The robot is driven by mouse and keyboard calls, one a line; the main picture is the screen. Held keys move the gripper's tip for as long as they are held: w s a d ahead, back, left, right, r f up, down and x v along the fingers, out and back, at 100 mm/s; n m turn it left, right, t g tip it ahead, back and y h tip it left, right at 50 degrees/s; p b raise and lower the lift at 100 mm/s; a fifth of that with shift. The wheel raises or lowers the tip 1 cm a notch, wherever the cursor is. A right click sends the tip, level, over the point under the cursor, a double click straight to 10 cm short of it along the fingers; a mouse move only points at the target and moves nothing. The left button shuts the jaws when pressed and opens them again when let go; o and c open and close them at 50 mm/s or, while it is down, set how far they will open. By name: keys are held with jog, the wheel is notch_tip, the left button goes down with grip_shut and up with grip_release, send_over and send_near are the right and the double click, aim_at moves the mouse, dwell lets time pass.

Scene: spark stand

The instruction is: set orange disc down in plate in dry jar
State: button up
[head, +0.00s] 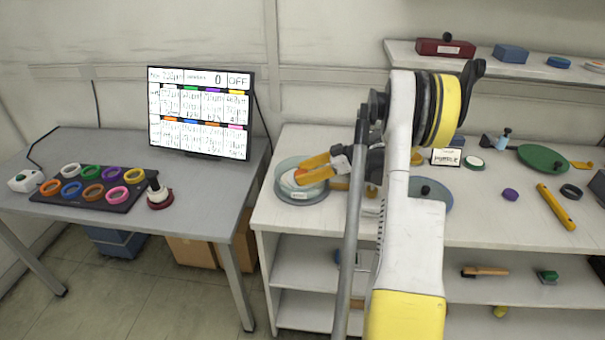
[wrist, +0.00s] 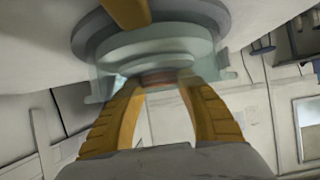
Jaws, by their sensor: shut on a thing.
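A round clear-glass jar (head: 282,191) with a small label stands at the left end of the shelf unit's white top. A pale plate (head: 289,181) shows inside it. My gripper (head: 301,178), with orange-yellow fingers, reaches in from the right over the jar opening. In the wrist view my gripper (wrist: 160,84) is shut on the orange disc (wrist: 157,79), which shows as a thin reddish-brown edge between the fingertips. The jar's glass (wrist: 92,72) surrounds the pale layers beyond it. I cannot tell whether the disc touches the plate.
A grey desk at left holds a black board (head: 118,205) with several coloured rings, a monitor (head: 200,112) and a red-based stand (head: 159,198). On the white top to the right are a small sign (head: 446,157), a green disc (head: 543,158) and a yellow tool (head: 556,206).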

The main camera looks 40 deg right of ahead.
jog(key=o, duration=1.4)
